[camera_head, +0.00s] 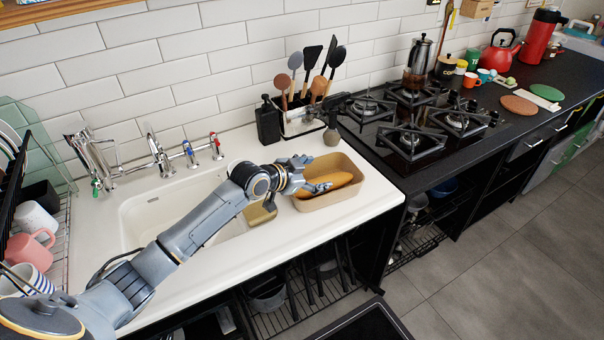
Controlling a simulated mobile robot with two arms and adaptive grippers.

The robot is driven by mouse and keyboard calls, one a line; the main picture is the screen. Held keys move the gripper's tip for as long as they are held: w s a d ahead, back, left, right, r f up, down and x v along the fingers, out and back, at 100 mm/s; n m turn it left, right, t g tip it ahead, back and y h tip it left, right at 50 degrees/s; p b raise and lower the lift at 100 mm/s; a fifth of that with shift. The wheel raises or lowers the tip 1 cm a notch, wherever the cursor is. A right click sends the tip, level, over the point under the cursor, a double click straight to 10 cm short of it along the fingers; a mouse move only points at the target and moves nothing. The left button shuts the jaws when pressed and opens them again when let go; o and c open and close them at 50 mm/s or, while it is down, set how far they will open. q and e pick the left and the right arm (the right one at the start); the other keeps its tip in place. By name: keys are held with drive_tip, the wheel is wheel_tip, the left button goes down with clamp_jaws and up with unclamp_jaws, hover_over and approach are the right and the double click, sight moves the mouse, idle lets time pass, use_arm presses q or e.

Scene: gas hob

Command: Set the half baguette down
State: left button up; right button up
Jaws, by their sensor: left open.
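The half baguette (334,184) lies in a tan rectangular tray (338,203) on the white counter, right of the sink. Its left end is partly hidden by my left gripper (310,178). My left gripper is open, over the left part of the tray and close to the baguette. I cannot tell whether its fingers touch the bread. My right gripper is not in view.
The sink (150,215) is left of the tray, with taps behind it. A black soap bottle (268,122) and a utensil holder (303,122) stand behind the tray. The gas hob (412,130) is to the right. Some white counter in front of the tray is clear.

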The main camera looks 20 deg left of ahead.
use_arm(q)
drive_tip(key=v, duration=1)
